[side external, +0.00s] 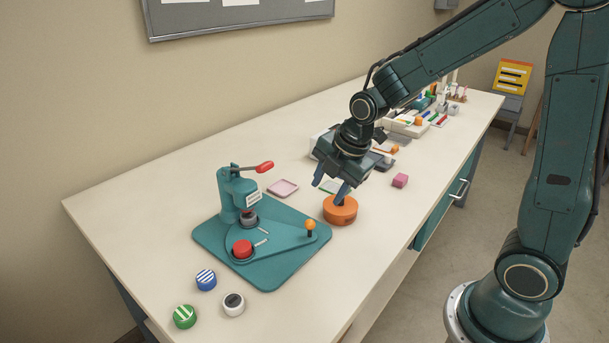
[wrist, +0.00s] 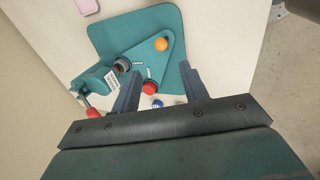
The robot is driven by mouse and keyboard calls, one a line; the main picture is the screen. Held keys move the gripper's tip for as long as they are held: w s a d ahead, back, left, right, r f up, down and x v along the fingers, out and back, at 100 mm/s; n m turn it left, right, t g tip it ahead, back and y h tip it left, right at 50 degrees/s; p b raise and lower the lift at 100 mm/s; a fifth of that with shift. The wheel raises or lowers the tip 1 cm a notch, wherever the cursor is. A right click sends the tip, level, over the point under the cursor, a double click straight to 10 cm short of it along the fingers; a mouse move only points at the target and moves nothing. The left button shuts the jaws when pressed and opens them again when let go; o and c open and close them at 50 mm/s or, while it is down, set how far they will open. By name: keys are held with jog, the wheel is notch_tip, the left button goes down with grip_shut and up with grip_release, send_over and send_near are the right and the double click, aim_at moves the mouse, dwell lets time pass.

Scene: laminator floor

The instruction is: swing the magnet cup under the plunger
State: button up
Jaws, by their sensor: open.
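The teal press (side external: 238,190) has a red-ended lever and stands on a teal base plate (side external: 270,278). Its swing plate (side external: 285,236) carries an orange knob (side external: 310,226) at one corner. One cup holds a red round piece (side external: 242,249) at the front, clear of the press head. A grey cup (side external: 249,217) sits below the head; which is the magnet cup I cannot tell. My gripper (side external: 331,187) is open and empty, above and right of the knob. In the wrist view the knob (wrist: 161,44) lies beyond my open fingers (wrist: 160,72). The plunger tip is mostly hidden.
An orange round block (side external: 340,212) stands beside the base plate; one finger overlaps it in the side view, contact unclear. A pink tray (side external: 283,188) and pink block (side external: 400,180) lie farther back.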

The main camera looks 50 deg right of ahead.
jog(key=shift+v, duration=1)
jog(key=s+r+m, duration=0.3)
jog(key=s+m, duration=0.3)
jog(key=s+a+r+m+t, duration=0.1)
jog(key=s+r+m, duration=0.2)
jog(key=s+m, duration=0.3)
jog(key=s+a+r+m, duration=0.1)
jog(key=s+r+m, duration=0.2)
jog(key=s+m, duration=0.3)
jog(key=shift+s+r, duration=0.3)
jog(key=shift+s, duration=0.05)
